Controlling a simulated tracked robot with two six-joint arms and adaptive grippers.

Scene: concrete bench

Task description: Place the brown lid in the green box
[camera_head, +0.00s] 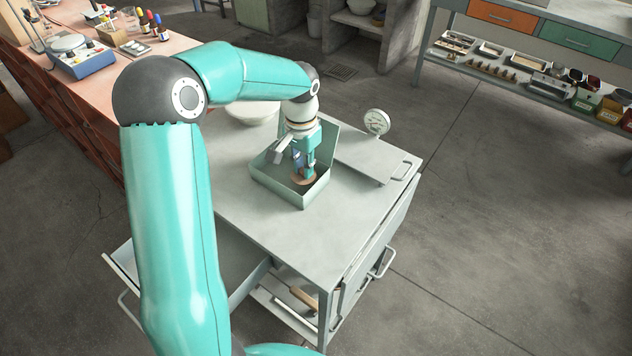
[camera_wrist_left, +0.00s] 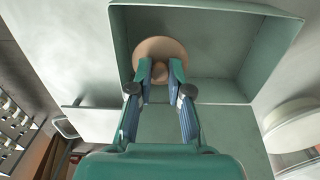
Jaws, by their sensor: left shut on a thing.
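The green box (camera_head: 272,187) stands open on the grey cart top, with its hinged cover raised at the back. Its inside also fills much of the wrist view (camera_wrist_left: 232,60). The brown lid (camera_head: 299,180) is a round disc with a small knob. It is inside the box, and it shows toward the box's wall in the wrist view (camera_wrist_left: 149,46). My left gripper (camera_head: 304,172) reaches down into the box with its fingers closed on the lid's knob. I cannot tell whether the lid touches the box floor. My right gripper is not in view.
A white bowl (camera_head: 252,112) stands behind the box. A dial gauge (camera_head: 376,122) and a flat panel with a handle (camera_head: 372,158) are to its right. The cart top (camera_head: 330,225) is clear in front of the box. A drawer (camera_head: 222,262) hangs open at left.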

